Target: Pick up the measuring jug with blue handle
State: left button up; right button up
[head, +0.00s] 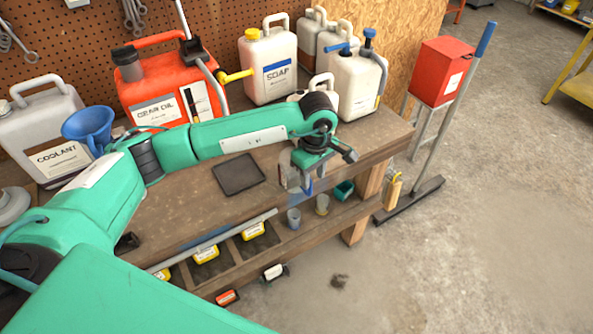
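The measuring jug (291,177) is a small clear vessel at the front right part of the workbench. Its blue handle (308,187) faces the front right. My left gripper (322,166) is just above and beside the jug, with its dark fingers spread apart. It looks open and partly covers the jug's upper part. I cannot tell whether a finger touches the jug or handle. My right gripper is not in view.
A teal cup (344,190) and small cups (293,218) are close by, near the bench edge. A dark square tray (238,174) lies left of the jug. Large canisters, including a white soap one (268,65), line the back. A red box (441,72) stands right.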

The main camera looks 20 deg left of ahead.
aim_at(310, 196)
pick_arm(q)
jog(key=f+p, duration=0.2)
jog(key=f, duration=0.1)
jog(key=f+p, duration=0.1)
jog(key=f, duration=0.1)
jog(key=shift+s+a, duration=0.2)
jog(key=shift+a, duration=0.05)
jog(key=shift+f, duration=0.45)
jog(key=shift+c, duration=0.2)
grip_shut()
